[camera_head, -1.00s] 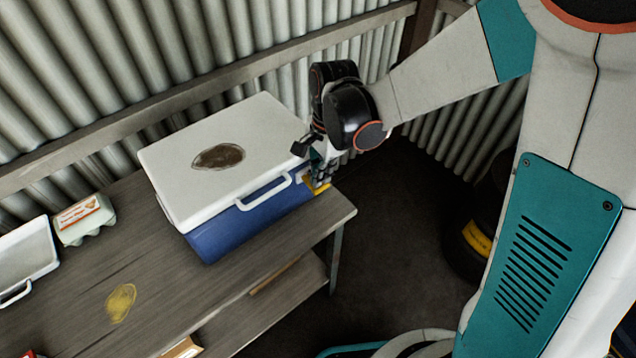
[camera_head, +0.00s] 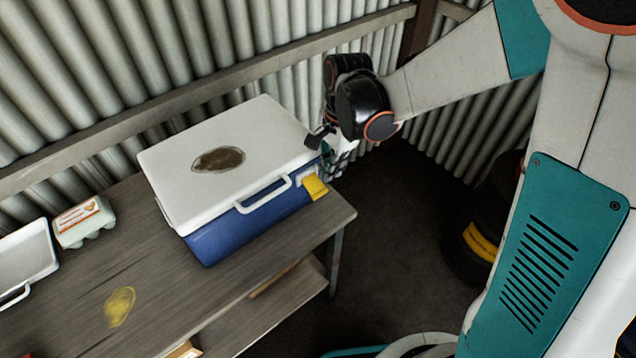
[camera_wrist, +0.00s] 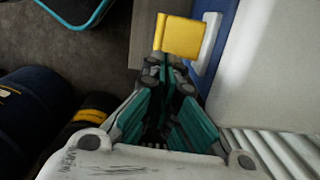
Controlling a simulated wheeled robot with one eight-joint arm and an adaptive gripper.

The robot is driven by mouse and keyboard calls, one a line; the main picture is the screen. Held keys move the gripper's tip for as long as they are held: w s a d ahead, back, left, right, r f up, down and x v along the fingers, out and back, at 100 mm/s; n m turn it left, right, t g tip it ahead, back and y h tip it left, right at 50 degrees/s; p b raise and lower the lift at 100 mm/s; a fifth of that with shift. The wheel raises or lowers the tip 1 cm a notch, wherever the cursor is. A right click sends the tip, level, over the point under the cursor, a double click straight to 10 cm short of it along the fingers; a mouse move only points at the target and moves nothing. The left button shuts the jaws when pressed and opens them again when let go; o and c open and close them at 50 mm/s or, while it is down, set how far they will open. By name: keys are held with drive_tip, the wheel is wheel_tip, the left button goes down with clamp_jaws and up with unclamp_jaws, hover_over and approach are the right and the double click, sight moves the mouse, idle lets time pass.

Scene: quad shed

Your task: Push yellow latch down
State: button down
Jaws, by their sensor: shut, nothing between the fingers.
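The yellow latch (camera_head: 315,187) is on the right end of the blue cooler (camera_head: 235,230), near its front corner, under the edge of the white lid. In the wrist view the yellow latch (camera_wrist: 178,36) stands just beyond my fingertips, with a white piece beside it. The white lid (camera_head: 265,130) lies flat on the cooler, with a white handle (camera_head: 264,195) along the front. My gripper (camera_head: 335,160) is beside the cooler's right end, behind the latch. It also shows in the wrist view (camera_wrist: 170,72), shut and empty. I cannot tell whether the fingertips touch the latch.
The cooler stands on a grey wooden table (camera_head: 70,280), near its right edge. An egg carton (camera_head: 84,222) and a white tray (camera_head: 25,260) are at the left. A corrugated wall runs behind. A dark barrel (camera_head: 478,235) stands on the floor at the right.

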wheel_tip(320, 180, up, 11)
drive_tip(key=d, duration=0.1)
drive_tip(key=shift+w+r, duration=0.15)
idle(0.6)
drive_tip(key=s+d+r+n+t+h, duration=0.1)
drive_tip(key=s+d+r+n+t, duration=0.3)
drive_tip(key=s+d+n+t, duration=0.3)
drive_tip(key=shift+s+d+n+t, duration=0.4)
drive_tip(key=shift+s+d+n, duration=1.95)
drive_tip(key=shift+s, duration=1.4)
drive_tip(key=shift+a, duration=0.2)
